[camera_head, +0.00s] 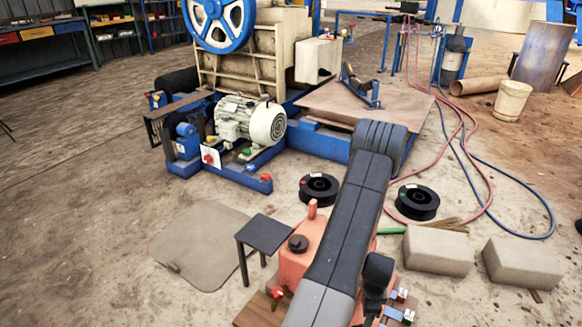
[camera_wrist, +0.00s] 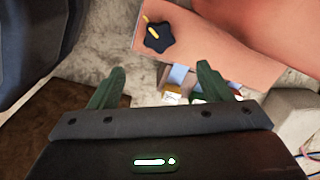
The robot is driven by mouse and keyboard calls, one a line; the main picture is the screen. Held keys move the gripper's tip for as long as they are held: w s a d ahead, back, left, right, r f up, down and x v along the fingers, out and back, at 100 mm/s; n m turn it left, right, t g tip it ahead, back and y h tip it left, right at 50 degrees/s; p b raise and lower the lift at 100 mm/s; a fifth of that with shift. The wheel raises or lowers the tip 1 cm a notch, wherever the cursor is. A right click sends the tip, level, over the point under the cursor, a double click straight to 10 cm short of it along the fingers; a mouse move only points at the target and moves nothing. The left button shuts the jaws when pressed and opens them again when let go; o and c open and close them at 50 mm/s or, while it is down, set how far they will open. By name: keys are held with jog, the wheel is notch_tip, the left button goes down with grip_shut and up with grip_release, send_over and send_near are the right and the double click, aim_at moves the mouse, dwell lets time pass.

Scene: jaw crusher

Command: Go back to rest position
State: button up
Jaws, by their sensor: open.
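My gripper (camera_wrist: 160,85) shows in the wrist view with its two green fingers spread apart and nothing between them. Beyond the fingers are a pinkish-orange body (camera_wrist: 225,45) with a dark star-shaped knob (camera_wrist: 158,37), and small white and blue parts. In the head view my dark arm runs from the bottom up to the crusher's base, and my gripper cannot be made out there. The jaw crusher (camera_head: 262,55) has a blue and white flywheel (camera_head: 218,20) and a pale motor (camera_head: 250,120) on a blue frame.
A small dark stool (camera_head: 265,233) stands beside an orange machine (camera_head: 297,262). Two black spools (camera_head: 319,189) (camera_head: 416,203), concrete blocks (camera_head: 437,250) (camera_head: 524,263) and red and blue hoses (camera_head: 478,158) lie on the floor to the right. The floor at left is mostly clear, with a flat mat (camera_head: 200,250).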

notch_tip(320, 180, down, 13)
jog(key=b, duration=0.4)
jog(key=shift+s+f, duration=0.1)
jog(key=shift+f, duration=0.1)
jog(key=shift+r+n+p, duration=0.2)
jog(key=shift+n+p, duration=0.15)
jog(key=shift+n, duration=0.35)
jog(key=shift+n+p, duration=0.3)
jog(key=shift+n, duration=0.9)
jog(key=n+p, duration=0.2)
jog(key=n, duration=0.4)
jog(key=n+p, duration=0.2)
jog(key=n, duration=0.3)
jog(key=shift+n+p, duration=1.15)
jog(key=shift+n, duration=1.25)
